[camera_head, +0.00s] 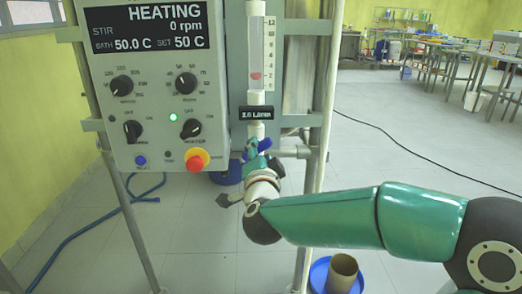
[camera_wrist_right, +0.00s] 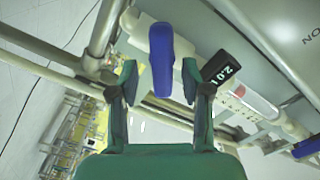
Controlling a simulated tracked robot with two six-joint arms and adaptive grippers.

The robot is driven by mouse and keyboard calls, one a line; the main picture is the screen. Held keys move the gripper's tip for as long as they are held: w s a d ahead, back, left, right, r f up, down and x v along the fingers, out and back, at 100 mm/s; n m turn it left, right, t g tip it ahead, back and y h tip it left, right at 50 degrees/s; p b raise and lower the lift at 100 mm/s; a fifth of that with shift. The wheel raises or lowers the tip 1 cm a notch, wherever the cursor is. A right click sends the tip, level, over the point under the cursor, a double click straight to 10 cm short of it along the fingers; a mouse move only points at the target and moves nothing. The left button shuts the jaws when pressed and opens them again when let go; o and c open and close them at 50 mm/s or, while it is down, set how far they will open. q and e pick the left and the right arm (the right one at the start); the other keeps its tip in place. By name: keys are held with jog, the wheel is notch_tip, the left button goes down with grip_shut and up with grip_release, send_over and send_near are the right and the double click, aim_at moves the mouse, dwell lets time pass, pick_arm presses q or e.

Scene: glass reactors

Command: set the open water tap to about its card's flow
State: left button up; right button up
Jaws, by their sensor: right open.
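The blue tap handle (camera_head: 257,146) is below the flow tube in the head view. In the right wrist view the blue handle (camera_wrist_right: 161,60) stands between the two fingers, with gaps visible on both sides. My right gripper (camera_wrist_right: 160,84) is open around it. In the head view the right gripper (camera_head: 258,163) is just under the tap and partly hides it. The black card (camera_head: 257,113) reads 2.0 L/min. My left gripper is out of view.
A grey control box (camera_head: 150,85) with knobs and a red stop button (camera_head: 197,160) is left of the tube. Metal frame posts (camera_head: 322,130) stand close on the right. Benches are far behind.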

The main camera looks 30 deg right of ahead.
jog(key=v, duration=1)
jog(key=shift+d, duration=0.1)
jog(key=p+v, duration=0.5)
jog(key=b+x, duration=0.1)
jog(key=x, duration=1.5)
jog(key=shift+w, duration=0.45)
